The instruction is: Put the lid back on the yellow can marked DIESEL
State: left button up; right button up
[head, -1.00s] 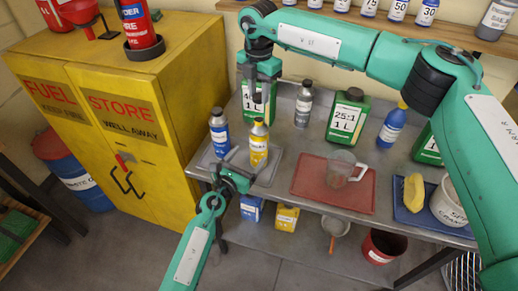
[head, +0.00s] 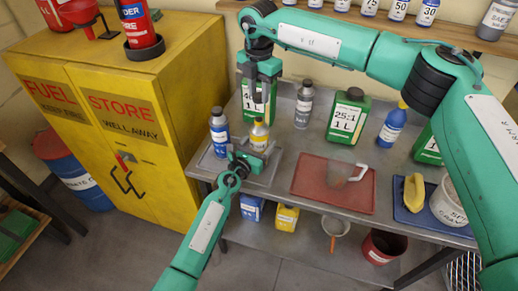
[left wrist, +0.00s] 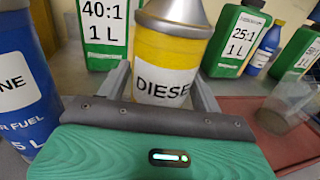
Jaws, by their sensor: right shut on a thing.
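The yellow can marked DIESEL (head: 259,137) stands upright on the grey tray, with a silver cone top. In the left wrist view the can (left wrist: 168,70) stands between my left fingers, its tip cut off by the frame. My left gripper (head: 253,158) is open around the can's lower part; I cannot tell whether the fingers touch it. My right gripper (head: 263,74) hangs above and behind the can, in front of the green 40:1 bottle (head: 257,102). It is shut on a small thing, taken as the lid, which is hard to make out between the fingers.
A blue can (head: 219,133) stands close left of the DIESEL can. A grey bottle (head: 303,105) and a green 25:1 bottle (head: 346,118) stand to the right. The yellow cabinet (head: 160,70) stands left.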

pick_arm(q)
jog(key=c, duration=1.1)
pick_arm(e)
send_over(259, 119)
jog(key=shift+s+f, duration=0.1)
jog(key=shift+f, duration=2.35)
jog(key=shift+f, duration=0.9)
jog(key=shift+f, duration=0.5)
pick_arm(q)
grip_shut()
pick_arm(e)
jog(key=shift+f, duration=0.1)
jog(key=m, duration=1.3)
